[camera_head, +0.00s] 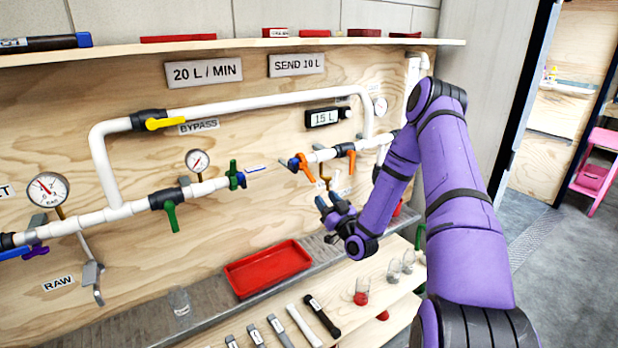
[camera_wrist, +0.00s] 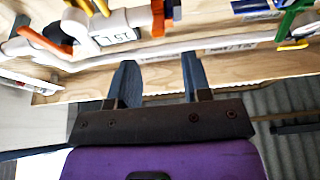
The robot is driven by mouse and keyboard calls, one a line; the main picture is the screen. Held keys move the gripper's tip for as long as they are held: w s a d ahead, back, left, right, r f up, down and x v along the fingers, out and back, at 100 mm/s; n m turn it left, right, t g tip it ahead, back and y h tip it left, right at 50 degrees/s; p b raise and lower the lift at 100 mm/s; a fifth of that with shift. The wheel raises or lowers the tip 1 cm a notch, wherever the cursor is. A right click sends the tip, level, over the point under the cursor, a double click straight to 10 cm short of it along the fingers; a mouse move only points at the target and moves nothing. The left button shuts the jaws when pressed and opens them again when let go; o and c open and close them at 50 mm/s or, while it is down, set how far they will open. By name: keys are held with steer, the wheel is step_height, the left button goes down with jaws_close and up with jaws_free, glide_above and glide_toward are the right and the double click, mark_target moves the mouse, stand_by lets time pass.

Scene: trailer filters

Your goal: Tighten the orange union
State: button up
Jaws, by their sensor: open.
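The orange union (camera_head: 303,166) sits on the white pipe line on the plywood wall, at the left end of the right-hand pipe section. In the wrist view, which is upside down, an orange part that looks like the same union (camera_wrist: 158,17) shows at the top, ahead of the fingers. My gripper (camera_head: 328,208) is below and a little right of the union, apart from it. Its two dark blue fingers (camera_wrist: 158,78) are spread with nothing between them. How tight the union is cannot be told.
A green union (camera_head: 236,175) is left of the orange one. An orange-handled valve (camera_head: 351,160) and the 15 L display (camera_head: 327,118) are close by on the right. A red tray (camera_head: 267,268) and tools stand below. A shelf (camera_head: 230,46) runs above.

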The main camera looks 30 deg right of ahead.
mark_target(314, 182)
steer(key=x, duration=1)
steer(key=shift+w+d+r, duration=0.1)
steer(key=shift+w+d, duration=0.1)
steer(key=shift+w, duration=0.1)
steer(key=shift+c, duration=0.4)
jaws_close()
